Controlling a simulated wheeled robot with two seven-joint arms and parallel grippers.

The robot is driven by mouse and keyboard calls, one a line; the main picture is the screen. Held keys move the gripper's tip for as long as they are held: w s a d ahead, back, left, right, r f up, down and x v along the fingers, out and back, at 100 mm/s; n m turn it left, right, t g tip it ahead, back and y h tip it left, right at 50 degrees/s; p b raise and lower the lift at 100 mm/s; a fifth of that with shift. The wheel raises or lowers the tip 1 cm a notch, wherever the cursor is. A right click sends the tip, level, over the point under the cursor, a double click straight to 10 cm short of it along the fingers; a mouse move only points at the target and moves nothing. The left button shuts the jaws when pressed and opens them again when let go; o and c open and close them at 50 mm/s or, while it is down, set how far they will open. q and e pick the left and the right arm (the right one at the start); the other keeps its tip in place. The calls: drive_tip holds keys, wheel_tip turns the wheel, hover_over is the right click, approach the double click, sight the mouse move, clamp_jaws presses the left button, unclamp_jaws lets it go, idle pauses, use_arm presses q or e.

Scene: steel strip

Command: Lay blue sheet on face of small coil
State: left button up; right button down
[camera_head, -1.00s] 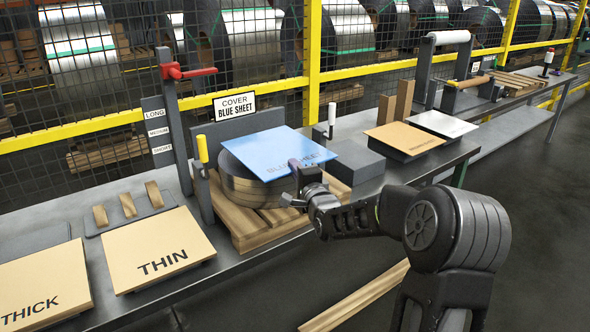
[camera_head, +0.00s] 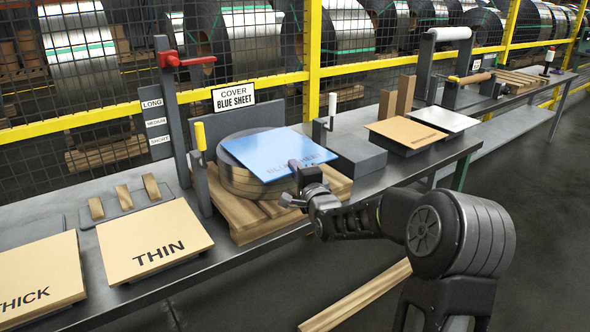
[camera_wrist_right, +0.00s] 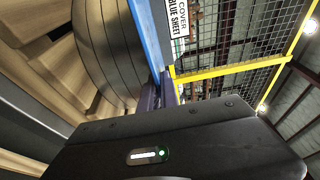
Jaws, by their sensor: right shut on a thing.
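The blue sheet (camera_head: 272,153) is a flat light-blue square with dark lettering, lying over most of the small coil. The small coil (camera_head: 232,176) is a grey wound steel ring lying flat on a wooden pallet; its left rim shows past the sheet. My right gripper (camera_head: 299,172) is shut on the sheet's near right edge. In the right wrist view the sheet (camera_wrist_right: 147,35) shows nearly edge-on, close to the coil's face (camera_wrist_right: 105,45); I cannot tell whether they touch all over. My left gripper is not in view.
The wooden pallet (camera_head: 262,225) stands on the steel bench. A yellow-handled post (camera_head: 201,150) rises left of the coil, and a "COVER BLUE SHEET" sign (camera_head: 234,98) stands behind. A grey block (camera_head: 356,157) is to the right. THIN (camera_head: 155,245) and THICK boards lie left.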

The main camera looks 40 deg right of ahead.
drive_tip(key=shift+f+b, duration=0.35)
drive_tip(key=shift+b, duration=0.15)
drive_tip(key=c, duration=1.5)
unclamp_jaws()
drive_tip(key=v, duration=0.7)
drive_tip(key=shift+s+a+b, duration=0.15)
drive_tip(key=shift+s+b, duration=0.25)
